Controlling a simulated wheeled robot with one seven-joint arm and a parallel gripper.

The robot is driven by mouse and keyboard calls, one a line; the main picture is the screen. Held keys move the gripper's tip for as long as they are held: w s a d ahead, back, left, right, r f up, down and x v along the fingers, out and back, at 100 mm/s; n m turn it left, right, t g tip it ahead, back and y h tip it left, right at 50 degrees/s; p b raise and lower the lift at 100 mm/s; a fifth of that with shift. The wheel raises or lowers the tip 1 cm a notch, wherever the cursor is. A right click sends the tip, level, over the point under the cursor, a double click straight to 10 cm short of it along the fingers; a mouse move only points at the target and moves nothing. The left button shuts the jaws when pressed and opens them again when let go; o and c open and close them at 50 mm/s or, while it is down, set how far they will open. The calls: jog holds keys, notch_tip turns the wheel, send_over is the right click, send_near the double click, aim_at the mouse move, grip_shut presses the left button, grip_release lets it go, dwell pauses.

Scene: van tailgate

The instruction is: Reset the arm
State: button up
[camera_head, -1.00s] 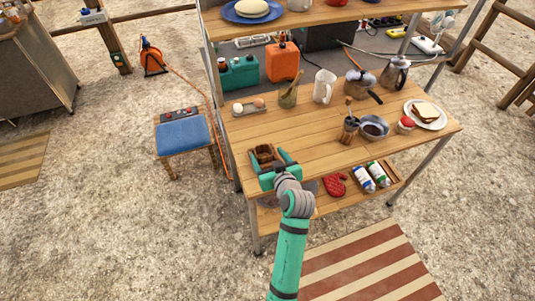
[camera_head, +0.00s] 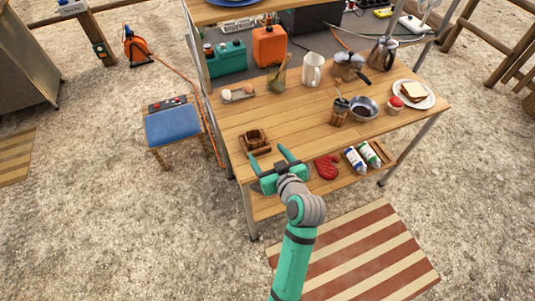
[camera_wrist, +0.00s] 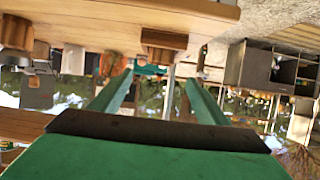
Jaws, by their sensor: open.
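My gripper (camera_head: 268,160) is open and empty at the front left edge of the wooden table (camera_head: 300,118) in the head view. Its two green fingers point towards the table, apart from each other. A small brown wooden holder (camera_head: 254,141) sits on the tabletop just beyond the fingertips, apart from them. In the wrist view my gripper (camera_wrist: 158,80) also shows spread fingers with nothing between them. The wrist picture is upside down, with the tabletop (camera_wrist: 100,18) along its top.
A moka pot, white mug (camera_head: 313,70), metal bowl (camera_head: 363,108) and plate with bread (camera_head: 414,94) stand on the table. A lower shelf holds a red mitt (camera_head: 327,167) and bottles (camera_head: 363,158). A blue stool (camera_head: 172,124) stands left.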

jog(key=s+a+f+m+h, duration=0.1)
jog(key=s+f+m+h, duration=0.1)
jog(key=s+f, duration=0.45)
jog(key=s+a+f+m+h, duration=0.15)
jog(key=s+f, duration=0.25)
jog(key=s, duration=0.6)
jog(key=s+r+t, duration=0.1)
jog(key=s+r, duration=0.2)
jog(key=s, duration=0.7)
jog(key=s+a+r+t, duration=0.1)
jog(key=s+r, duration=0.2)
jog(key=s, duration=0.7)
jog(key=shift+a+r+h, duration=0.15)
jog(key=shift+r+h, duration=0.15)
jog(key=shift+h, duration=0.05)
